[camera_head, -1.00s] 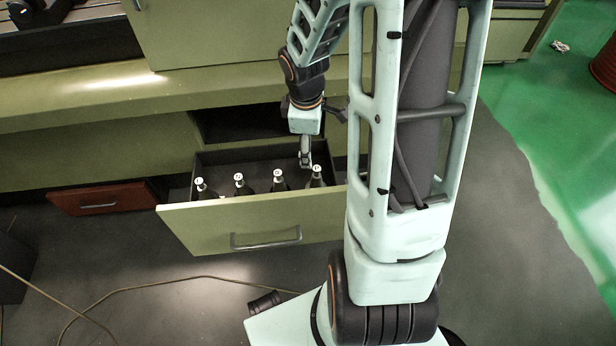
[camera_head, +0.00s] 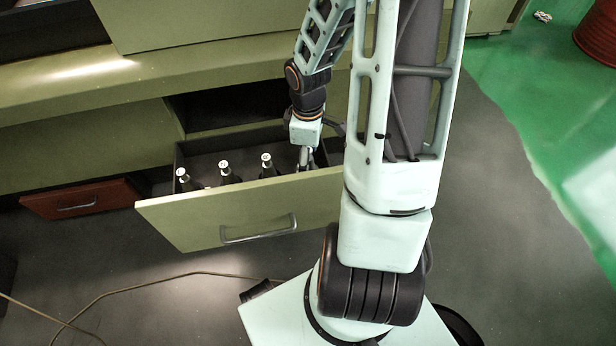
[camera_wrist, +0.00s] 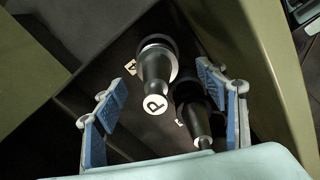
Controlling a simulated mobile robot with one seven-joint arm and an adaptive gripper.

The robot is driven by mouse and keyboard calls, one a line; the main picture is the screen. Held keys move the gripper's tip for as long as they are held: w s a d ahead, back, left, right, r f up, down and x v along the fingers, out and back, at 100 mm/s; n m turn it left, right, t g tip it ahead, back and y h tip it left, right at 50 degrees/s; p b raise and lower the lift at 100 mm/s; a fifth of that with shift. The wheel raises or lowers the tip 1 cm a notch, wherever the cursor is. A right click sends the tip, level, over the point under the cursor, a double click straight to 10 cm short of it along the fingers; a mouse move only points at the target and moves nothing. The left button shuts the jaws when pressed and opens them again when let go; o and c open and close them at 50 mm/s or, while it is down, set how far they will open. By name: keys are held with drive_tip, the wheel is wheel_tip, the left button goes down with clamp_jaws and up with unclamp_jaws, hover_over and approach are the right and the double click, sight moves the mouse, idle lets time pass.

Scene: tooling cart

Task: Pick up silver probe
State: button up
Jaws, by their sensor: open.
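The silver probe (camera_wrist: 156,72) shows in the wrist view as a grey metal cone with a white round end marked "P". It stands in the drawer, between my two blue-padded fingers and toward the far side of the gap. My gripper (camera_wrist: 168,112) is open, with its fingers apart and not visibly touching the probe. In the head view my gripper (camera_head: 305,158) points down into the open drawer at its right end and hides most of the tool there.
A dark tool (camera_wrist: 194,110) stands close beside the probe, near my right finger. Several white-topped dark tools, one of them here (camera_head: 225,172), stand in a row in the green drawer (camera_head: 180,222). A red drawer (camera_head: 82,198) is partly open at left.

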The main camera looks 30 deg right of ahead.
wheel_tip(320, 180, down, 5)
drive_tip(key=shift+w+d+r+b, duration=0.1)
drive_tip(key=shift+w+r+b, duration=0.05)
drive_tip(key=shift+b, duration=0.95)
drive_tip(key=shift+r, duration=0.1)
drive_tip(key=shift+c, duration=0.5)
clamp_jaws()
